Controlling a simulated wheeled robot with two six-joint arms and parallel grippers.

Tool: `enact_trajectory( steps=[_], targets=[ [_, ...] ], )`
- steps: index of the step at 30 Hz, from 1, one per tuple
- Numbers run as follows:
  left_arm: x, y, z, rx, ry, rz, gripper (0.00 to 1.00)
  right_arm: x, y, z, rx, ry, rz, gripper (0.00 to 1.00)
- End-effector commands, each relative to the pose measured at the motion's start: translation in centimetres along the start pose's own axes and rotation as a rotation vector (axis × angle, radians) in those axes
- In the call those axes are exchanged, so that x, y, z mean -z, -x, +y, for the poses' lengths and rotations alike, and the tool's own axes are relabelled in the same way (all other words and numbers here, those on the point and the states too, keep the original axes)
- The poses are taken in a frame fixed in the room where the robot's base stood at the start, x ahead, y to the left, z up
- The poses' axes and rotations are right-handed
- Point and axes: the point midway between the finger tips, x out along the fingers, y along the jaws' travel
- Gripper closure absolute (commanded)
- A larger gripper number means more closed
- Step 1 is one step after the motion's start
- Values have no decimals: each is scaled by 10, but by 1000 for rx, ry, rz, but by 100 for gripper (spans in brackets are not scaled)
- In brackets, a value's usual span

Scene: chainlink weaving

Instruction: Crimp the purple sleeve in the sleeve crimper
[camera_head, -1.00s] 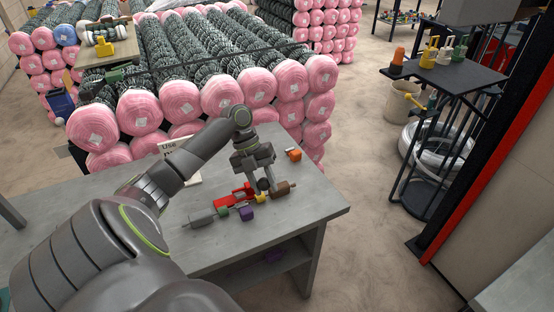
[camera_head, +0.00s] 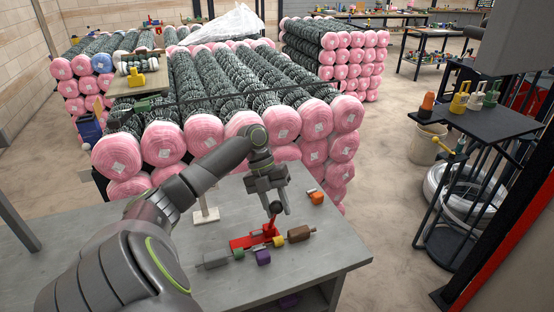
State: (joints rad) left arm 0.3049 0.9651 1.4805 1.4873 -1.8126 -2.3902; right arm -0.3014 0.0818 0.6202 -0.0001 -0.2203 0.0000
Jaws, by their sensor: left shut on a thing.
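The sleeve crimper (camera_head: 245,242) is a red tool on the grey table, with a red lever (camera_head: 271,229) that stands up steeply and ends in a dark knob. My left gripper (camera_head: 276,206) points down above the crimper and is shut on the lever at its knob end. A purple sleeve (camera_head: 263,258) lies at the near side of the crimper; I cannot tell whether it touches. My right gripper is out of view.
By the crimper are a grey cylinder (camera_head: 215,259), a green piece (camera_head: 238,254), a yellow piece (camera_head: 278,242) and a brown cylinder (camera_head: 300,234). An orange piece (camera_head: 317,198) lies farther back. The table's (camera_head: 335,250) right side is clear. Pink-ended rolls (camera_head: 283,124) stand behind.

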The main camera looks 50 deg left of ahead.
Motion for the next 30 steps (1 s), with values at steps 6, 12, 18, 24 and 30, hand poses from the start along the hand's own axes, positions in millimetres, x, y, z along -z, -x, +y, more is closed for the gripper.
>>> enact_trajectory(
  steps=[6,12,18,24,30],
  targets=[
    [-1,2,0,-3,2,-7,61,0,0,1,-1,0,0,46],
    [-1,1,0,-2,1,-3,46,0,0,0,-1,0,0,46],
    [0,1,0,-1,1,-2,46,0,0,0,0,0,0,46],
    [-2,20,1,-3,1,-6,46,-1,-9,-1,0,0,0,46],
    [-3,65,2,-2,1,-8,46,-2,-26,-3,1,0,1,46]
  ],
)
